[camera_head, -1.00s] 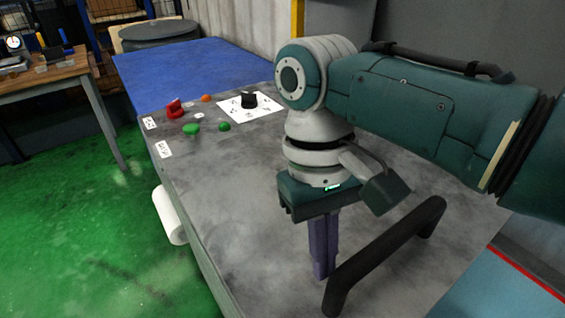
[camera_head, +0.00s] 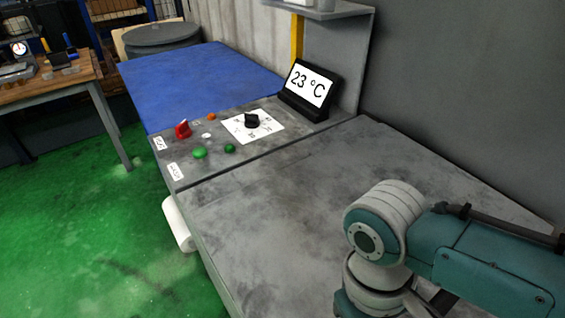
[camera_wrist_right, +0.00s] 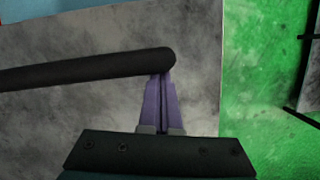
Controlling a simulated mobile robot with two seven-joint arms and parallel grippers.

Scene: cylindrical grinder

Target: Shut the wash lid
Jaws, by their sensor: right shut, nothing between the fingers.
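My left gripper is out of view.
A control strip with a red knob (camera_head: 183,129), green buttons (camera_head: 199,153), a black dial (camera_head: 251,119) and a 23 °C display (camera_head: 309,86) lies along the panel's far side. A white roll (camera_head: 178,224) hangs at the left side. Green floor is open to the left.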

